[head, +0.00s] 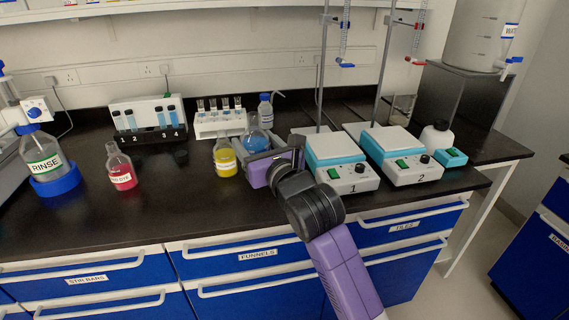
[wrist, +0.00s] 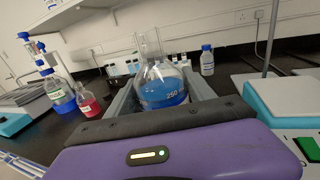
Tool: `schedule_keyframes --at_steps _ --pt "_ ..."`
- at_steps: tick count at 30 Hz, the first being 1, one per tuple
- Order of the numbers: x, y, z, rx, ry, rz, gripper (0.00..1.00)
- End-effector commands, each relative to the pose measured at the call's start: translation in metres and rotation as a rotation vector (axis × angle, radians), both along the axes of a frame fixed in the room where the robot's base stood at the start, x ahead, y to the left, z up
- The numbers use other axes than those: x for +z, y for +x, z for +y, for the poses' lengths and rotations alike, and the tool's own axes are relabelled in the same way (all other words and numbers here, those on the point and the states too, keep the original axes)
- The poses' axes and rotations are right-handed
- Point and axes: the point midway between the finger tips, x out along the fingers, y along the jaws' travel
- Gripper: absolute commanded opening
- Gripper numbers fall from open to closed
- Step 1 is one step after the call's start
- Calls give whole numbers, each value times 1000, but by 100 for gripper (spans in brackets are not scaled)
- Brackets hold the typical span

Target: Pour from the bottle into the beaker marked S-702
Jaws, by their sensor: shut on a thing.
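My gripper (head: 266,146) is shut on a clear glass vessel of blue liquid (head: 255,137), over the middle of the bench. In the wrist view the vessel (wrist: 162,92) stands nearly upright between the grey fingers, narrow-necked with a 250 mark. A bottle of red liquid (head: 121,168) stands at left on the bench. A bottle of yellow liquid (head: 225,157) stands just left of my gripper. Both carry labels too small to read fully. I can read no S-702 mark on any vessel. My fingers partly hide the held vessel in the head view.
Two hotplates (head: 340,163) (head: 400,157) with stands are at right. A RINSE bottle (head: 45,156) is far left. The front bench between the red and yellow bottles is clear.

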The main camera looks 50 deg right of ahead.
Motion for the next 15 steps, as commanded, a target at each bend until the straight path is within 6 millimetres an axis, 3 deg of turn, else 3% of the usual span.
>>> schedule_keyframes --at_steps 15 --pt "6 0 0 4 71 -22 0"
